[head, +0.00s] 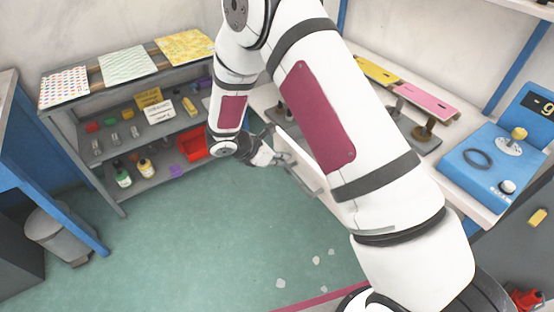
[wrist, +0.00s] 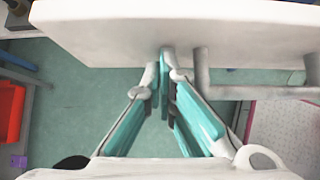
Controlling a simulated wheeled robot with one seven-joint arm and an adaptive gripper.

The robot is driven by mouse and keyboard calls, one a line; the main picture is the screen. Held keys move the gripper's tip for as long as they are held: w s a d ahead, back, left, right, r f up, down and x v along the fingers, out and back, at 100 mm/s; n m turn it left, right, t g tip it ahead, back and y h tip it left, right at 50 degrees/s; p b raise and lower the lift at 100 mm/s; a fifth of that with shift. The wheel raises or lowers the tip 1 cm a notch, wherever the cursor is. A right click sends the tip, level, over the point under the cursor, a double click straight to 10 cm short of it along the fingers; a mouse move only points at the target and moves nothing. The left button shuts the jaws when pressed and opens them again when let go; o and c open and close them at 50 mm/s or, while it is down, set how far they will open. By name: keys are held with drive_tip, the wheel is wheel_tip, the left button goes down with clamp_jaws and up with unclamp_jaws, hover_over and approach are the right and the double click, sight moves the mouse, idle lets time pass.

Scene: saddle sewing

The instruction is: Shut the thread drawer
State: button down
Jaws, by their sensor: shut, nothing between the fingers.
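The thread drawer's white front (head: 292,140) shows below the worktop in the head view, partly behind my arm. In the wrist view the white front (wrist: 110,35) spans the top of the picture, with a grey bar handle (wrist: 255,92) on its right part. My gripper (wrist: 166,62) is shut and empty. Its fingertips are at the drawer front, just left of the handle's left post; I cannot tell whether they touch it. In the head view my gripper (head: 282,158) is beside the front. The drawer's inside is hidden, and how far it stands out is unclear.
A grey shelf unit (head: 95,87) with bottles, spools and a red bin (head: 193,146) stands at the left. The worktop (head: 470,195) carries a blue device (head: 490,165). A grey waste bin (head: 58,233) stands at lower left. The green floor (head: 200,240) between is mostly clear.

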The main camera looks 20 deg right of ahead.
drive_tip(key=w+d+b, duration=0.1)
drive_tip(key=w+d, duration=0.1)
drive_tip(key=d, duration=0.4)
drive_tip(key=w+d+b, duration=0.1)
drive_tip(key=w+d, duration=0.1)
drive_tip(key=d, duration=0.5)
drive_tip(key=w+d+b, duration=0.2)
drive_tip(key=d, duration=0.5)
drive_tip(key=shift+w, duration=0.3)
drive_tip(key=shift+w+d, duration=0.1)
drive_tip(key=shift+d, duration=0.55)
drive_tip(key=a, duration=0.2)
drive_tip(key=s+a, duration=0.1)
drive_tip(key=a, duration=0.1)
drive_tip(key=shift+a, duration=0.1)
drive_tip(key=v, duration=1)
drive_tip(key=shift+s+p, duration=0.15)
drive_tip(key=shift+p, duration=0.25)
